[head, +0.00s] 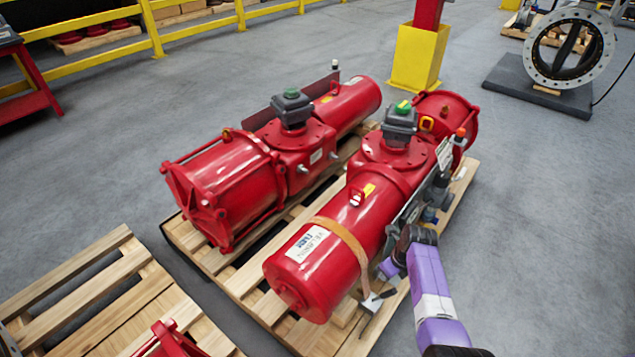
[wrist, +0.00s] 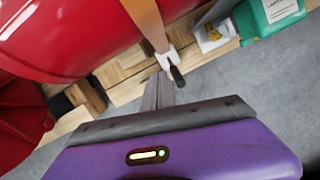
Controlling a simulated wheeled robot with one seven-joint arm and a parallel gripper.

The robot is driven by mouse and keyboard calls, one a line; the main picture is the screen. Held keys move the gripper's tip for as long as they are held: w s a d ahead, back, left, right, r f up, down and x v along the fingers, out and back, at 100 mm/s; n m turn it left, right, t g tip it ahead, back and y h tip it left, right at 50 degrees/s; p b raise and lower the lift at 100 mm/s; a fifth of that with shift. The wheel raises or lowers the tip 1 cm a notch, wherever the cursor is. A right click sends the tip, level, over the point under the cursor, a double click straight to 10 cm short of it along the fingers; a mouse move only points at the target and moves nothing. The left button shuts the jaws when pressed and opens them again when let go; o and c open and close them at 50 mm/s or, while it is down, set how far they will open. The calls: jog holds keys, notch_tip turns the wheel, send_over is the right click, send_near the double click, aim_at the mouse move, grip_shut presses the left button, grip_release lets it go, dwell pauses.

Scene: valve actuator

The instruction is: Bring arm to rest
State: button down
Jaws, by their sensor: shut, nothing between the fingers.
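My arm, with a purple link, reaches in from the lower right of the head view. My gripper (head: 385,269) is beside the front red valve actuator (head: 320,262), at its right side. In the wrist view my gripper (wrist: 158,88) has its grey fingers together with nothing between them. The fingers point toward an orange strap (wrist: 146,22) with a metal buckle and black handle (wrist: 177,76). Whether the fingertips touch the buckle cannot be told. In the head view the strap (head: 345,240) wraps around the actuator's cylinder.
The actuator and a second red one (head: 230,180) lie on a wooden pallet (head: 265,305). A green part with a label (wrist: 268,14) is close by at the wrist view's upper right. Grey floor (head: 540,240) is clear to the right. Another pallet (head: 80,290) is at lower left.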

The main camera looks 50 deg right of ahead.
jog(key=w+d+r+n+t+h, duration=0.2)
jog(key=w+d+r+n+h, duration=0.2)
jog(key=d+r+n, duration=0.3)
jog(key=a+r+n+t+h+p, duration=0.2)
jog(key=a+r+n+t+h, duration=0.3)
jog(key=r+n, duration=0.55)
jog(key=s+a+r+n+t+y+p, duration=0.25)
jog(key=s+a+r+n, duration=0.25)
jog(key=a+r+n, duration=0.6)
jog(key=s+a+r+n+t+y+p, duration=0.15)
jog(key=s+a+r+n+t, duration=0.4)
jog(key=a, duration=0.85)
jog(key=s+a+r+n+g+y+p, duration=0.1)
jog(key=s+a+r+n+y, duration=0.3)
jog(key=s+a+r, duration=0.5)
jog(key=shift+s+a+g+y+p, duration=0.35)
jog(key=shift+s+a+g+y, duration=0.35)
jog(key=shift+s+a+g, duration=0.35)
